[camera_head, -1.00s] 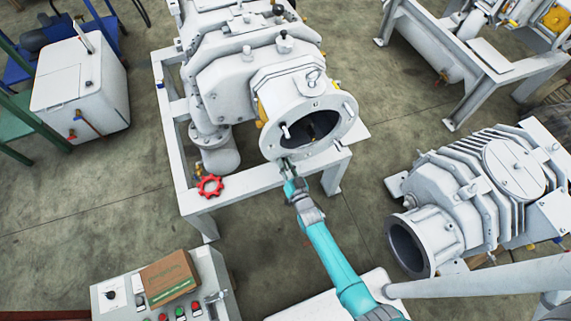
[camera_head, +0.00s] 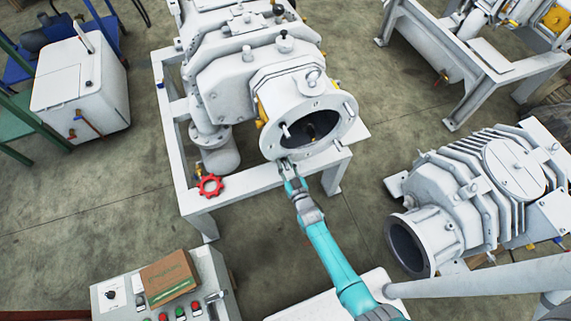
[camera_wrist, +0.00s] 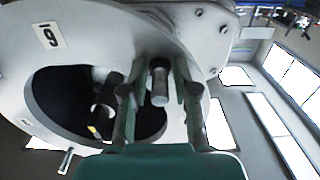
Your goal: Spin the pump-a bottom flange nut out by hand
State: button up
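Pump-a's round white flange (camera_head: 335,122) faces me at the front of the machine, with a dark bore and short studs around its ring. In the wrist view the flange (camera_wrist: 90,25) fills the left and centre and bears a number label. My gripper (camera_head: 287,164) is at the flange's bottom edge. In the wrist view my gripper (camera_wrist: 158,72) has its two fingers apart, one on each side of a metal stud (camera_wrist: 160,88). Small gaps seem to show beside the stud. The bottom nut cannot be told apart from the stud and may be partly hidden by the fingers.
The pump's white frame (camera_head: 205,202) runs under the flange, with a red handwheel (camera_head: 209,186) at its left corner. A finned pump (camera_head: 445,195) lies at right. A control box (camera_head: 205,285) with a carton (camera_head: 169,278) stands at front left. Floor between is clear.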

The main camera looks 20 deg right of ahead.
jog(key=shift+o, duration=0.6)
jog(key=shift+s, duration=0.2)
jog(key=s, duration=1.1)
jog(key=shift+s, duration=0.35)
